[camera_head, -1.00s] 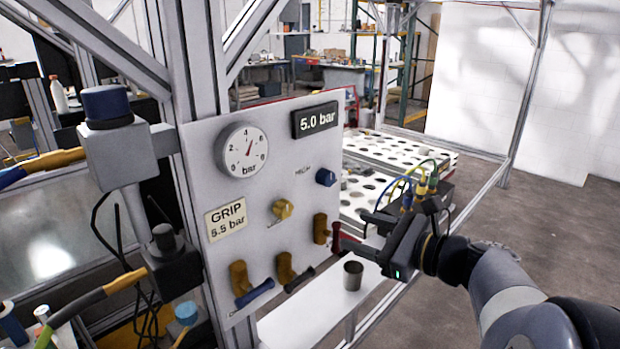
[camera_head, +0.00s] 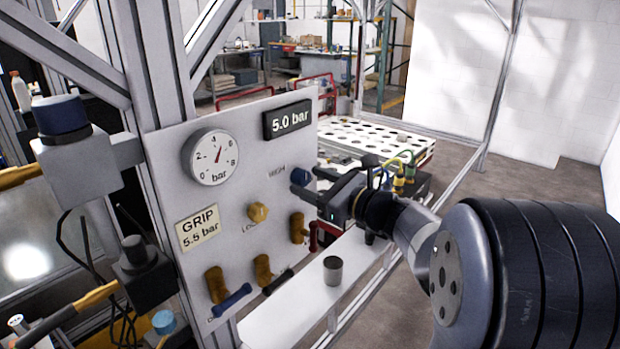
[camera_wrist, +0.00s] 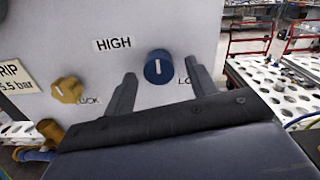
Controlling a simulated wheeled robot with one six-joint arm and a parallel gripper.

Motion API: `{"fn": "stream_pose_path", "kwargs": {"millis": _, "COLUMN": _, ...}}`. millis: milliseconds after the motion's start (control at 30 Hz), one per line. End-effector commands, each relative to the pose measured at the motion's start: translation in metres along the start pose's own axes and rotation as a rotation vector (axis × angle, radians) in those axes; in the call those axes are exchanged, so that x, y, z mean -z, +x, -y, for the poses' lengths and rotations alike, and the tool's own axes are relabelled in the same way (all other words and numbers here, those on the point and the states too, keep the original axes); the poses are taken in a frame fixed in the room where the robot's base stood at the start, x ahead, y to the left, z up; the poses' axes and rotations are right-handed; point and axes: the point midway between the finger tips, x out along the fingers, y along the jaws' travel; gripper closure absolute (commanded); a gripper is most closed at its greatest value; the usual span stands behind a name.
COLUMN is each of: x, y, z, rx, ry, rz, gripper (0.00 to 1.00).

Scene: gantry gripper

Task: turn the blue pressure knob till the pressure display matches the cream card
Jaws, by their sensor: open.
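The blue pressure knob (camera_wrist: 158,67) sits on the white panel, its white pointer mark near upright in the wrist view. A HIGH label is to its left; a label to its right is partly hidden by a finger. My gripper (camera_head: 301,183) is open at the knob. In the wrist view its fingers lie left and right of the knob; I cannot tell whether they touch it. The pressure display (camera_head: 287,119) reads 5.0 bar. The cream card (camera_head: 199,229) reads GRIP 5.5 bar; part of it also shows in the wrist view (camera_wrist: 14,78).
A yellow knob (camera_head: 258,212) marked LOCK is left of and below the blue one. A round gauge (camera_head: 210,157) is above the card. Several brass valves with levers line the panel's lower part. A metal cup (camera_head: 333,270) stands on the white shelf (camera_head: 290,310).

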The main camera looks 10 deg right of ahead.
Motion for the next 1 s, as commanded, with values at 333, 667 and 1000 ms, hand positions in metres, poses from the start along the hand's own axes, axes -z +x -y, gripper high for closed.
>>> {"fn": "stream_pose_path", "kwargs": {"millis": 333, "x": 0.0005, "y": 0.0089, "z": -0.0004, "rx": 0.000, "ry": 0.000, "rz": -0.001, "gripper": 0.46}}
{"fn": "stream_pose_path", "kwargs": {"millis": 667, "x": 0.0005, "y": 0.0087, "z": -0.0005, "rx": -0.001, "ry": 0.000, "rz": -0.001, "gripper": 0.67}}
{"fn": "stream_pose_path", "kwargs": {"millis": 1000, "x": 0.0003, "y": 0.0086, "z": -0.0005, "rx": -0.001, "ry": 0.002, "rz": -0.001, "gripper": 0.90}}
